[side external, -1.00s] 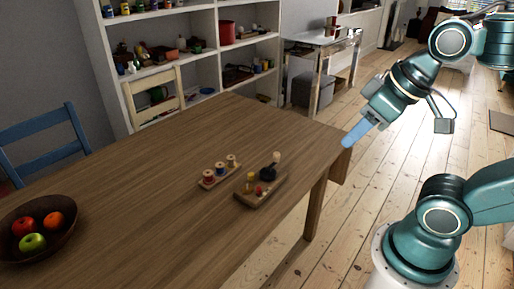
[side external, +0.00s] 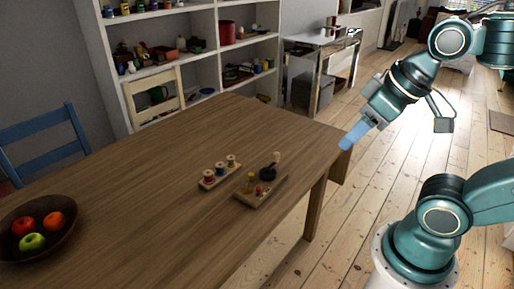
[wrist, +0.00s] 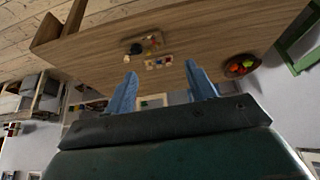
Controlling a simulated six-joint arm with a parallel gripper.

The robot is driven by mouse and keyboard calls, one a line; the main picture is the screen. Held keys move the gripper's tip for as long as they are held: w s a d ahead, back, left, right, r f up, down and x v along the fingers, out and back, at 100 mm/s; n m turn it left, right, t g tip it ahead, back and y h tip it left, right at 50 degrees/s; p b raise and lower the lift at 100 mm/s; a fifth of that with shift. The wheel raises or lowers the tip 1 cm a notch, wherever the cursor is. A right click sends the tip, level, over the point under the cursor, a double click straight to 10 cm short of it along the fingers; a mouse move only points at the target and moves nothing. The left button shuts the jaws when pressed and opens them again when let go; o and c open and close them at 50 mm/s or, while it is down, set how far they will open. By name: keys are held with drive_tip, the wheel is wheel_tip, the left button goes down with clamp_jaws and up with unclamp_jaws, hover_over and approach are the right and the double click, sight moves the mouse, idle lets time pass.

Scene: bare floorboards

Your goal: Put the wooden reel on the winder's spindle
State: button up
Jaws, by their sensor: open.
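Three small thread-wound reels, with red, blue and yellowish windings, stand in a row on a wooden rack (side external: 207,185) on the table. The rack also shows in the wrist view (wrist: 158,63). Beside it on the right is the winder (side external: 249,199), a wooden board bearing a black part, a pale upright knob and small yellow and red pieces; it also shows in the wrist view (wrist: 145,44). The spindle is too small to make out. My gripper (side external: 346,143) is open and empty, above the table's right end, well away from both. Its two blue fingers (wrist: 160,75) are spread apart.
A dark bowl (side external: 67,236) of fruit stands at the table's left end. Much of the tabletop (side external: 140,195) is bare. A blue chair (side external: 47,150) and a cream chair (side external: 152,95) stand by the table, with shelves (side external: 190,12) behind.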

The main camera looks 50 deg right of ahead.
drive_tip(key=w+d+r+n+g+y, duration=0.1)
drive_tip(key=w+d+n, duration=0.15)
drive_tip(key=w, duration=1.05)
drive_tip(key=w+d+n+g+y, duration=0.1)
drive_tip(key=w+n, duration=0.3)
drive_tip(key=w, duration=0.9)
drive_tip(key=w+d+f+n, duration=0.1)
drive_tip(key=w+d+f, duration=0.3)
drive_tip(key=f, duration=0.3)
drive_tip(key=w+d+f+n+y, duration=0.1)
drive_tip(key=w+d+f+n, duration=0.1)
drive_tip(key=w+d+f, duration=0.2)
drive_tip(key=w+d+f+n+g+y, duration=0.1)
drive_tip(key=w+d+f, duration=0.3)
drive_tip(key=w+f, duration=0.4)
wheel_tip(320, 180, down, 4)
drive_tip(key=shift+d+r+n, duration=0.15)
drive_tip(key=shift+d+n, duration=0.1)
drive_tip(key=shift+n, duration=0.4)
hover_over(231, 161)
drive_tip(key=d, duration=0.3)
drive_tip(key=shift+a+f, duration=0.1)
drive_tip(key=shift+f, duration=3.85)
